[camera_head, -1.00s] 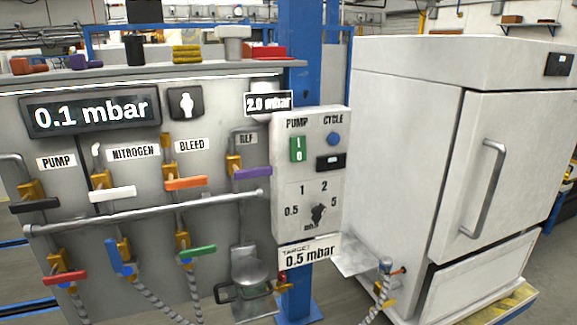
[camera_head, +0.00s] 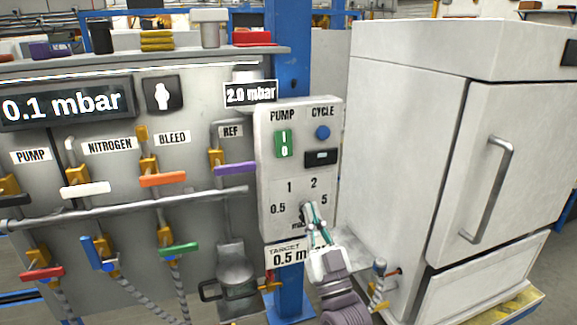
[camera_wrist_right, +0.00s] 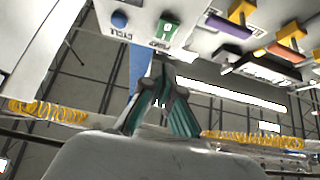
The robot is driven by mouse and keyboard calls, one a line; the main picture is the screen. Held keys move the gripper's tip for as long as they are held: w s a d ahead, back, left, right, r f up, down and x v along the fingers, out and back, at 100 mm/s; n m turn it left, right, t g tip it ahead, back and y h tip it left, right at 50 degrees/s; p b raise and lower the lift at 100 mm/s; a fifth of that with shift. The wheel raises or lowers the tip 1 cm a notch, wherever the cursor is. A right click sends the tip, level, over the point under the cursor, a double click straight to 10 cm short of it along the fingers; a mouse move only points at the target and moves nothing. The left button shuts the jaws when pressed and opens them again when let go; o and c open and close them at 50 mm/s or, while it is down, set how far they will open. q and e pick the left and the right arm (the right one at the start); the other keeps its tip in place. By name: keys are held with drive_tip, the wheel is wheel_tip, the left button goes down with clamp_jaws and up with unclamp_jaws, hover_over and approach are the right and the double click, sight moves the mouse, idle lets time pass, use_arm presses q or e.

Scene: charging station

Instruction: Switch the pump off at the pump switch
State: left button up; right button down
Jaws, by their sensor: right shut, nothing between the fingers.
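The pump switch (camera_head: 283,144) is a green rocker marked I and 0, under the word PUMP on the white control box (camera_head: 264,190). It also shows in the right wrist view (camera_wrist_right: 167,27), near the top. My right gripper (camera_head: 309,212) is shut and empty, below the switch and in front of the dial area of the box. Its fingers (camera_wrist_right: 162,85) point toward the box in the wrist view. It appears apart from the switch. The dial is mostly hidden behind the fingers. My left gripper is not in view.
The blue CYCLE button (camera_head: 322,132) and a black rocker (camera_head: 321,157) sit beside the pump switch. Valves with coloured handles, such as the purple one (camera_head: 235,168), stand to the left. A white cabinet (camera_head: 400,150) stands at the right. The display (camera_head: 66,104) reads 0.1 mbar.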

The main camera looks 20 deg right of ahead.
sight(288, 152)
drive_tip(key=p+x, duration=0.1)
drive_tip(key=x, duration=0.3)
drive_tip(key=w+f+p+x, duration=0.1)
drive_tip(key=p+x, duration=0.1)
drive_tip(key=x, duration=0.2)
drive_tip(key=f+p+x, duration=0.1)
drive_tip(key=p+x, duration=0.1)
drive_tip(key=x, duration=0.2)
drive_tip(key=shift+w+r, duration=0.1)
drive_tip(key=shift+w, duration=0.55)
